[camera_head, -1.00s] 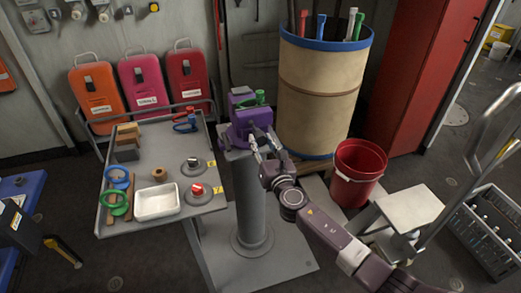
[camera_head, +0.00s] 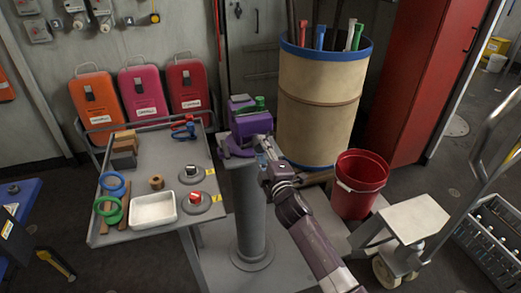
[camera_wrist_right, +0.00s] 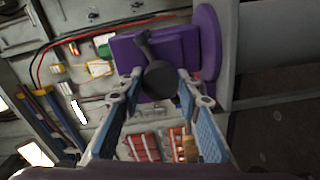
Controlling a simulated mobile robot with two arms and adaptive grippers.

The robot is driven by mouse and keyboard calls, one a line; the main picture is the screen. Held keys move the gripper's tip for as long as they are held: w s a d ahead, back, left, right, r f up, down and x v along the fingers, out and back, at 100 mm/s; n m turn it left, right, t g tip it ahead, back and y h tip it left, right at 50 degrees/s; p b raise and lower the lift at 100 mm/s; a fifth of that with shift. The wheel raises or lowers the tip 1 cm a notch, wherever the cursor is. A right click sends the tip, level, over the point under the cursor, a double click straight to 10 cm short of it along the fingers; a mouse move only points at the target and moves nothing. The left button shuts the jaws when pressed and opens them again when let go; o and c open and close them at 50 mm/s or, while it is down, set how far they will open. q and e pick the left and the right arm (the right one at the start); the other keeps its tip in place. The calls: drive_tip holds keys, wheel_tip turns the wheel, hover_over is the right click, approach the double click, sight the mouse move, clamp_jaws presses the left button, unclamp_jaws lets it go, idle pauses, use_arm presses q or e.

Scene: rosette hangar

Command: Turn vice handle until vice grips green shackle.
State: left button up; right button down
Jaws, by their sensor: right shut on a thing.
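The purple vice (camera_head: 250,124) stands on a grey pedestal (camera_head: 247,200) in the head view. The green shackle (camera_head: 257,104) shows at the top of the vice; I cannot tell whether the jaws touch it. My right gripper (camera_head: 262,148) is at the near side of the vice. In the wrist view the dark vice handle (camera_wrist_right: 158,78) lies between the fingertips of my right gripper (camera_wrist_right: 160,92), which is shut on it. The purple vice body (camera_wrist_right: 175,50) is behind the handle. My left gripper is not in view.
A grey side table (camera_head: 150,185) left of the vice holds a white tray (camera_head: 152,210), green and blue rings and other shackles. A tan barrel (camera_head: 320,110) stands behind right. A red bucket (camera_head: 358,185) is to the right.

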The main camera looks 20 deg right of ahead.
sight(261, 148)
drive_tip(key=shift+m, duration=0.3)
drive_tip(key=m+p, duration=0.1)
drive_tip(key=m, duration=0.7)
drive_tip(key=shift+w+r+m+p, duration=0.1)
drive_tip(key=shift+m+p, duration=0.25)
drive_tip(key=shift+m, duration=0.05)
drive_tip(key=c, duration=1.6)
unclamp_jaws()
drive_tip(key=shift+s+p, duration=0.35)
drive_tip(key=shift+s, duration=0.05)
drive_tip(key=s+p, duration=0.2)
drive_tip(key=s, duration=0.2)
drive_tip(key=shift+s+p, duration=0.15)
drive_tip(key=shift+p, duration=0.25)
drive_tip(key=shift+s+d+p, duration=0.1)
drive_tip(key=shift+s+p, duration=0.25)
drive_tip(key=shift+s, duration=0.65)
